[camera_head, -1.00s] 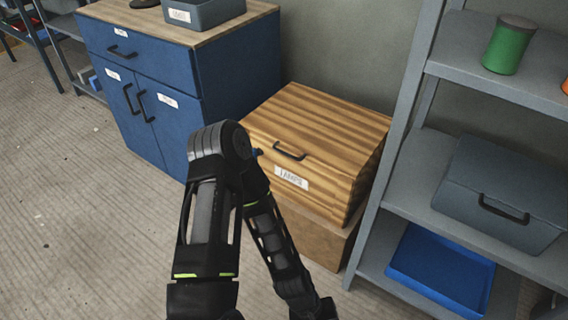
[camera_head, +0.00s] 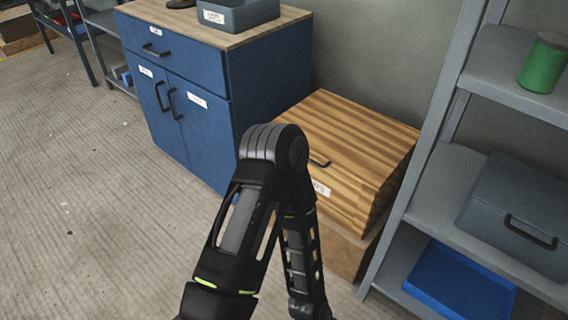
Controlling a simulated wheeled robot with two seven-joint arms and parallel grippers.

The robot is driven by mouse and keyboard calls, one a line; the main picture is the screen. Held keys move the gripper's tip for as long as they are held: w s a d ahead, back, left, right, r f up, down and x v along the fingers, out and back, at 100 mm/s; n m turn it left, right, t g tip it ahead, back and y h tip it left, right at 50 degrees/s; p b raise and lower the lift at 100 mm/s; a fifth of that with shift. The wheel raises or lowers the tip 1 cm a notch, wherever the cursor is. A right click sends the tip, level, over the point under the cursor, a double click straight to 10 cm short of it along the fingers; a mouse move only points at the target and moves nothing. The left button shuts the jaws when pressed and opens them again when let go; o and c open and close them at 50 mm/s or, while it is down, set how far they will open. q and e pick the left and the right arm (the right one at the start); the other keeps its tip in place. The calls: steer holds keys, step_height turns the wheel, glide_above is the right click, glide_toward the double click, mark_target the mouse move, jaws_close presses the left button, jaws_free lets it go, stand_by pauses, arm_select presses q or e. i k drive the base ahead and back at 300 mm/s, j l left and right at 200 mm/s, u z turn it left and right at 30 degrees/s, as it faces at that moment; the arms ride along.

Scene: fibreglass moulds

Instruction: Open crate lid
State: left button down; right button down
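The wooden crate (camera_head: 352,150) with striped planks stands between the blue cabinet and the grey shelf, on a brown box. Its lid is shut. A dark handle (camera_head: 320,163) shows on its front, partly covered by my arm, and a white label (camera_head: 321,187) below it is partly covered too. One of my arms crosses the middle of the picture in front of the crate, bent at the elbow. Neither of my grippers can be made out in this view.
A blue cabinet (camera_head: 185,115) with a grey bin (camera_head: 238,14) on top stands left of the crate. A grey shelf (camera_head: 425,185) stands close on the right, with a green can (camera_head: 543,63), a grey case (camera_head: 515,215) and a blue tray (camera_head: 458,280). The floor at left is clear.

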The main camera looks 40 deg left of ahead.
mark_target(368, 144)
steer(key=u, duration=2.15)
steer(key=i+l+u, duration=0.2)
steer(key=i+l, duration=0.35)
